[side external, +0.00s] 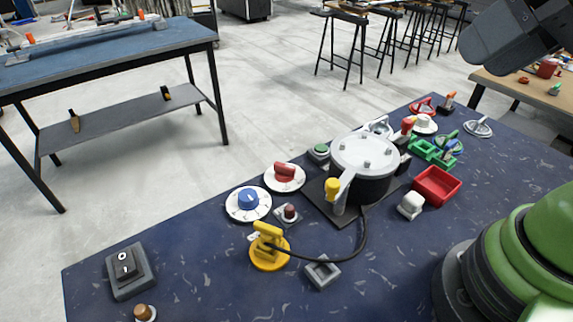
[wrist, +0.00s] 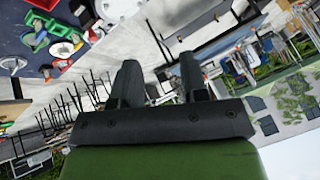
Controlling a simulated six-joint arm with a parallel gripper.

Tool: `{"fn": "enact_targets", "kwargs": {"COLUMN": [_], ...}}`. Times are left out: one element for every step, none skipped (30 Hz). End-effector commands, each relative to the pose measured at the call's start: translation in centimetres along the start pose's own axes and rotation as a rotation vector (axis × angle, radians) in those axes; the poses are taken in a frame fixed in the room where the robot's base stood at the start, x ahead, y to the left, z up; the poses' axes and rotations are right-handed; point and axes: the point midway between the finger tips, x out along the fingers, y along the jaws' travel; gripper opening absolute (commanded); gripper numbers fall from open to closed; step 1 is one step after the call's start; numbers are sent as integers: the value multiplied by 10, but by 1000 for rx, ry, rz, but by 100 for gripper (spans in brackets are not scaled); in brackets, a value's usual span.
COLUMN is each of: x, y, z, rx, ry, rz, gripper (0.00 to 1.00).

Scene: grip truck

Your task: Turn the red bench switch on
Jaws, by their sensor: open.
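A red knob on a round white dial (side external: 284,173) sits near the far left edge of the blue bench, beside a blue knob on a similar dial. Which fitting is the red bench switch is not certain, since other red parts show at the bench's far end. My gripper (wrist: 160,78) shows in the wrist view with two dark fingers apart and nothing between them. It is raised and tilted away from the bench.
A round metal-topped device (side external: 365,158) stands mid-bench, with a black cable to a yellow lever base (side external: 268,248). A red tray (side external: 437,186) and green parts lie right. Bare bench (side external: 190,265) shows at left.

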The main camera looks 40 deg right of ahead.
Motion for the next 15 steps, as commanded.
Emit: {"fn": "enact_targets", "kwargs": {"x": [3, 6, 10, 14, 19, 27, 33, 40, 51, 59, 68, 80, 90, 101, 115], "y": [-3, -6, -9, -12, -15, -19, -22, -25, -29, -32, -34, -37, -40, -42, -44], "z": [-8, -13, -22, -29, -36, -45, -52, -59, -67, -73, -78, -85, -89, -92, -97], "rx": [-22, -40, -68, -92, -117, -153, -180, -207, -244, -271, -297, -334, -361, -388, -424], "ry": [-23, -38, -61, -79, -98, -126, -146, -166, -193, -214, -235, -261, -282, -304, -331], "rz": [8, 13, 23, 29, 35, 44, 50, 56, 64, 69, 74, 81, 84, 89, 94], "gripper": [40, 40, 40, 40, 40, 40, 40, 40, 40, 40, 40, 40, 40, 40, 40]}}
